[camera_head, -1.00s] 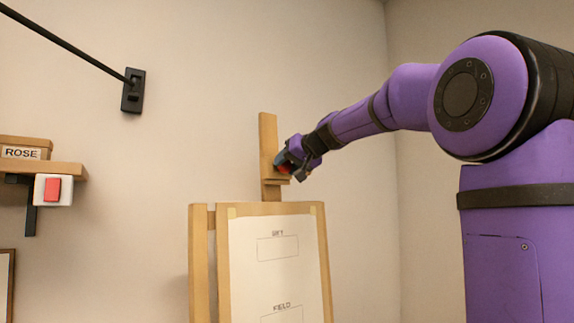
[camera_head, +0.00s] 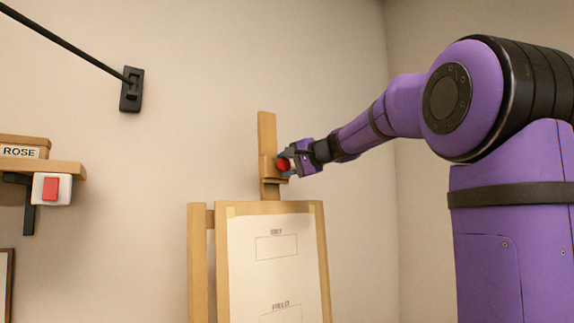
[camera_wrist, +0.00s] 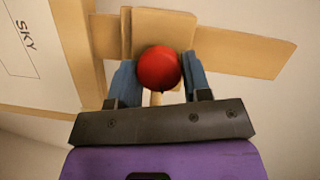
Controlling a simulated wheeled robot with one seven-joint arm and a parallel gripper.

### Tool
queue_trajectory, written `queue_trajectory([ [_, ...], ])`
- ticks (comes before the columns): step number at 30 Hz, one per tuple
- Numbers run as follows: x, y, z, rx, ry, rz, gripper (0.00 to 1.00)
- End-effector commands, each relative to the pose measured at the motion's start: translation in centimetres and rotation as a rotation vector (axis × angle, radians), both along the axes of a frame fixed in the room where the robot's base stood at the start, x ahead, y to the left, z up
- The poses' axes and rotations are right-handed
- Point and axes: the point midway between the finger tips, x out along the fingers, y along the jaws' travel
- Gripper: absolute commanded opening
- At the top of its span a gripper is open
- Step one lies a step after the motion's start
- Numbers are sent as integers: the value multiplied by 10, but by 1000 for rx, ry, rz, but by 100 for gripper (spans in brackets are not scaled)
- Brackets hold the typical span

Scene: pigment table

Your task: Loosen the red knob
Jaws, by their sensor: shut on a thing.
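The red knob (camera_head: 283,164) is a round red ball on the upper part of the wooden easel's mast (camera_head: 267,135). In the wrist view the red knob (camera_wrist: 158,68) sits between the two blue fingers of my gripper (camera_wrist: 157,82), against a wooden block (camera_wrist: 160,28). My gripper (camera_head: 287,161) reaches the knob from the right and is shut on it. The far side of the knob is hidden.
A board with a white sheet (camera_head: 270,270) stands on the easel below. A wooden shelf (camera_head: 65,168) with a box marked ROSE (camera_head: 20,151) and a red switch (camera_head: 51,189) are at left. A black bar (camera_head: 70,45) juts from the wall at upper left.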

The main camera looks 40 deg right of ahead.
Motion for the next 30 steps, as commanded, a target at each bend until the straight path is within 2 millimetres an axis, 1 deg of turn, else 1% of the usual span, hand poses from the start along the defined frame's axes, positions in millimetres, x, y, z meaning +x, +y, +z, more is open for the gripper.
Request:
queue_trajectory([
  [9, 0, -1, 0, 95, 3, -12, 21],
  [23, 0, -1, 0, 106, 4, -13, 21],
  [24, 0, -1, 0, 105, 3, -13, 49],
  [26, 0, -1, 0, 105, 3, -13, 63],
  [27, 0, -1, 0, 105, 3, -13, 68],
  [30, 0, -1, 0, 106, 4, -12, 68],
])
